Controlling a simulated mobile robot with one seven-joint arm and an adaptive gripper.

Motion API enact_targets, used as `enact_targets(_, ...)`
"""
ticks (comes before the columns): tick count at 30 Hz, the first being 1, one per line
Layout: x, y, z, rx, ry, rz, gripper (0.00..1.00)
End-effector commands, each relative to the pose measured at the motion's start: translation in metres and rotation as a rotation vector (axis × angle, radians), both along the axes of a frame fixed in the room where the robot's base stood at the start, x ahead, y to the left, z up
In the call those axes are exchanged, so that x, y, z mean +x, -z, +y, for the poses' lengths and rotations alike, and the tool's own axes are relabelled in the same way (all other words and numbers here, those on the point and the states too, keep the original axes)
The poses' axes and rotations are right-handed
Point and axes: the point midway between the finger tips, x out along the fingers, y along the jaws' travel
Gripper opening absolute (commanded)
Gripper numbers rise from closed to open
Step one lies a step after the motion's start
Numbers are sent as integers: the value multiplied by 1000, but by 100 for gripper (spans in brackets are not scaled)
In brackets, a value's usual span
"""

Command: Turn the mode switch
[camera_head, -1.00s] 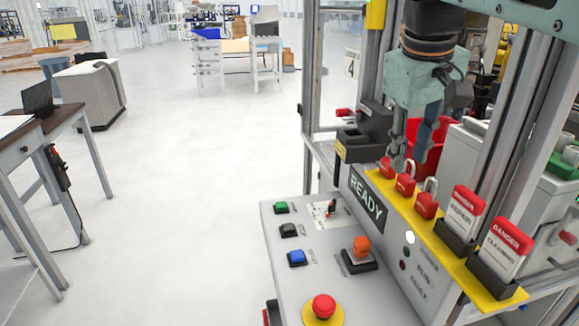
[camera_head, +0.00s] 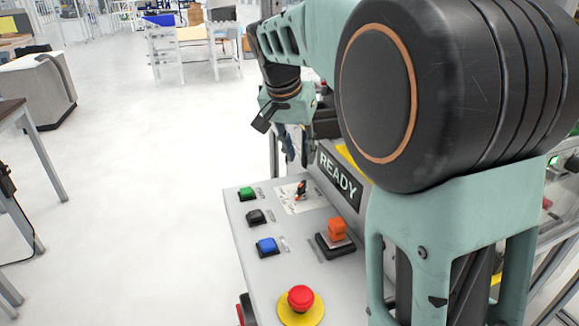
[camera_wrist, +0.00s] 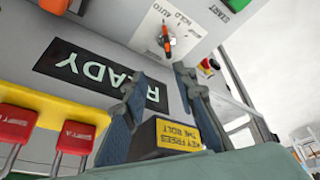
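The mode switch (camera_head: 301,190) is a small black and orange knob on a white plate with printed markings, on the grey control panel. The wrist view also shows the switch (camera_wrist: 167,40) upside down, at the top middle, beside the words HOLD and AUTO. My gripper (camera_wrist: 160,88) is open and empty, its two dark fingers apart. The switch appears beyond the fingertips, not between them. In the head view my gripper (camera_head: 287,142) hangs behind and above the panel's far end, partly hidden by my arm.
The panel carries green (camera_head: 247,193), black (camera_head: 257,216) and blue (camera_head: 267,246) buttons, an orange switch (camera_head: 337,231) and a red emergency stop (camera_head: 301,298). A READY display (camera_head: 339,180) stands beside it. A block labelled "key frees the bolt" (camera_wrist: 178,133) and red padlocks (camera_wrist: 75,138) lie near my fingers.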

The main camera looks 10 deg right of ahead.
Motion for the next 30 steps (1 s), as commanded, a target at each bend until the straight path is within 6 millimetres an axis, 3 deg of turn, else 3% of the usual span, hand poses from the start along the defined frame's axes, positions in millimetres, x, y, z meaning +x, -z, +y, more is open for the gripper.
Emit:
enact_targets(1,4,10,5,17,27,-8,26)
enact_targets(7,10,25,12,47,73,-23,26)
enact_targets(21,35,99,-6,45,72,-19,26)
enact_targets(30,42,118,-11,45,72,-23,26)
